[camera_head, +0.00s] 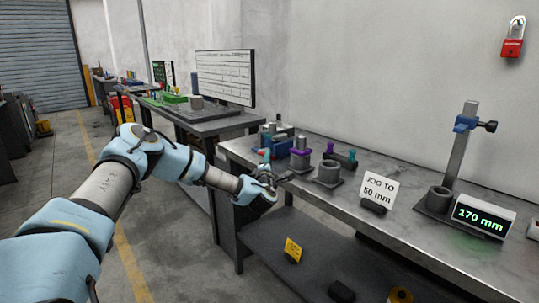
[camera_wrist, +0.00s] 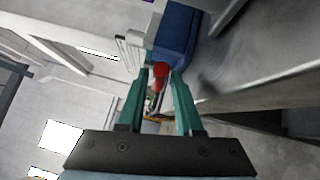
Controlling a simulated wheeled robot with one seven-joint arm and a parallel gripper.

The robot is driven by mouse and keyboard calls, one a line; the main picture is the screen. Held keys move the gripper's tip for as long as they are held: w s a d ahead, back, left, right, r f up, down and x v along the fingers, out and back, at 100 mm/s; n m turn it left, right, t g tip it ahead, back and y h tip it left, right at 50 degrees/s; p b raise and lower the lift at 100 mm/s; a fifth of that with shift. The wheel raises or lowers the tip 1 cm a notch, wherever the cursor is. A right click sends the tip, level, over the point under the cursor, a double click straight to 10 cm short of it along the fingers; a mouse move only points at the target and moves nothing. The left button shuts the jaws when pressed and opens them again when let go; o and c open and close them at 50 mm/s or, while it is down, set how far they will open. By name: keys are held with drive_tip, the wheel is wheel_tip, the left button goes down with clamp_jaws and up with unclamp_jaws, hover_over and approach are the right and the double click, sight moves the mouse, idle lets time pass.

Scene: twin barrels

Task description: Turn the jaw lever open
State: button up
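A red ball-ended lever (camera_wrist: 160,71) shows in the wrist view, its knob between the tips of my two teal fingers. Its shaft runs back toward the palm. A blue block (camera_wrist: 176,34), which looks like part of the vise, lies just beyond the fingertips. My gripper (camera_wrist: 162,78) is open around the knob, with a small gap on the right; contact on the left I cannot tell. In the head view my gripper (camera_head: 270,180) is at the near left end of the workbench (camera_head: 400,203). The lever cannot be made out there.
On the bench are purple-topped parts (camera_head: 300,155), a grey cylinder on a plate (camera_head: 329,174), a "JOG TO 50 mm" sign (camera_head: 379,190), a stand (camera_head: 458,160) and a "170 mm" display (camera_head: 482,216). A second desk with a monitor (camera_head: 226,78) stands behind.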

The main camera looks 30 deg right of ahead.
drive_tip(key=shift+x, duration=1.15)
drive_tip(key=shift+c, duration=0.3)
clamp_jaws()
drive_tip(key=shift+f, duration=0.1)
